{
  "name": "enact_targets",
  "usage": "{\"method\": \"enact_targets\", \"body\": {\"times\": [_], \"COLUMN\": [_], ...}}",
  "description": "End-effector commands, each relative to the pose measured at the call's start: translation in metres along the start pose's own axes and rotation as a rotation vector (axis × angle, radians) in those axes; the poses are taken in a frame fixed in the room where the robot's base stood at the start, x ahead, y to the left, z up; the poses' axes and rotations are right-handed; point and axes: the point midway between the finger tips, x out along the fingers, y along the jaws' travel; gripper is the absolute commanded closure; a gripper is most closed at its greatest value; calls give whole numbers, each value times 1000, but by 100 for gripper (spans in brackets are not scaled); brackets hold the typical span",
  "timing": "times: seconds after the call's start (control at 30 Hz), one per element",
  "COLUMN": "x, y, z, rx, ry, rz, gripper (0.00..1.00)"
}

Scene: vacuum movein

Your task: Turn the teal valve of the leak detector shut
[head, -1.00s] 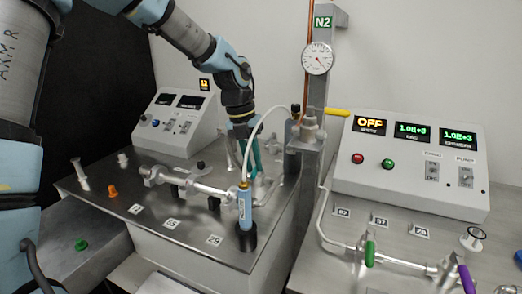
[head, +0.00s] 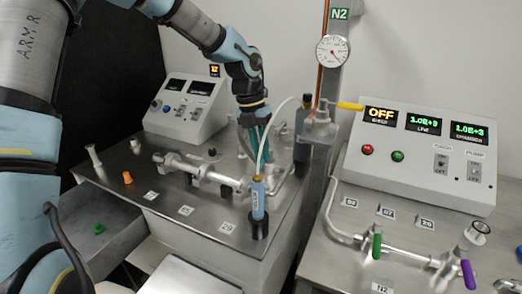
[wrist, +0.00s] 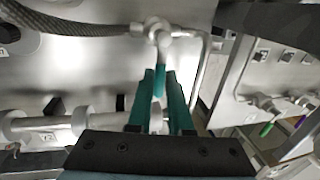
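The leak detector is on the steel bench (head: 150,216) at left. Its teal valve handle (wrist: 160,82) hangs from a metal fitting (wrist: 158,32) in the wrist view. My gripper (wrist: 159,76) has teal fingers, one on each side of the handle, with narrow gaps. The fingers look open, and I see no clear contact. In the head view my gripper (head: 257,160) points down behind the light blue cylinder (head: 258,197), which, with the fingers, hides most of the valve.
A metal pipe (head: 205,176) runs across the bench close to my gripper. A grey post (head: 320,170) with a gauge (head: 333,51) stands to the right. The right bench carries a green handle (head: 376,246), a purple handle (head: 467,275) and a control box (head: 420,170) reading OFF.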

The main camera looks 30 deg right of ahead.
Motion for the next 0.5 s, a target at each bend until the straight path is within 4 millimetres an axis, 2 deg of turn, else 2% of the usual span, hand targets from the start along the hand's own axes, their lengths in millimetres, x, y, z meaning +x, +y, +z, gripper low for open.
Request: {"method": "enact_targets", "body": {"times": [0.03, 0.27, 0.5], "x": [0, 0, 0], "y": [1, 1, 0], "z": [1, 0, 0], "rx": [0, -1, -1], "ry": [-3, -2, -1], "rz": [2, 1, 1], "gripper": [78, 53, 52]}}
